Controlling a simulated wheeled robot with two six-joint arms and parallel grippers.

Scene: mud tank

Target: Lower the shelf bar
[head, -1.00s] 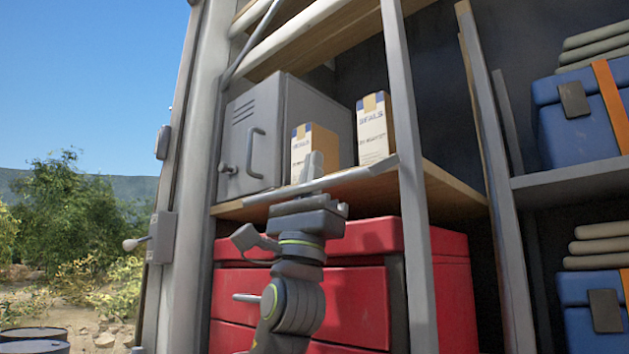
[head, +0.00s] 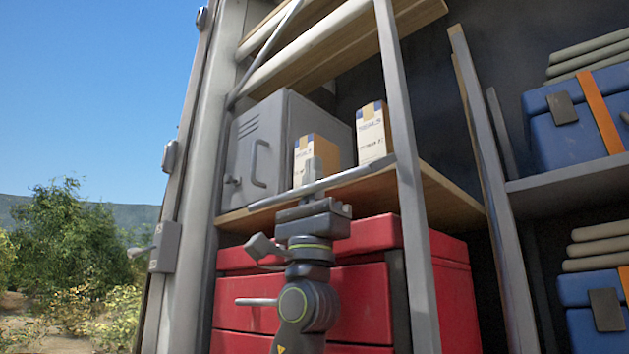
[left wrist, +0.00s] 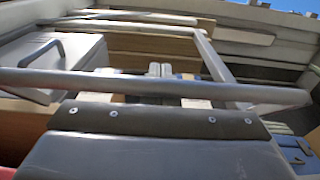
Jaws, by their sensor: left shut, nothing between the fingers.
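The shelf bar (head: 345,177) is a thin grey rod slanting across the front of the wooden shelf, before the boxes, its right end near the upright post. In the left wrist view the bar (left wrist: 110,83) crosses the whole picture. My left gripper (head: 313,166) is shut and empty at the bar, its fingers pointing up. In the left wrist view its fingertips (left wrist: 160,69) show just above the bar, which hides the rest of them. I cannot tell whether they touch it. My right gripper is not in view.
Two cartons (head: 371,135) and a grey metal cabinet (head: 262,140) stand on the shelf (head: 440,195). Red drawers (head: 365,290) sit below. An upright post (head: 409,170) stands close to the right. Blue cases (head: 555,125) are farther right. Open air lies to the left.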

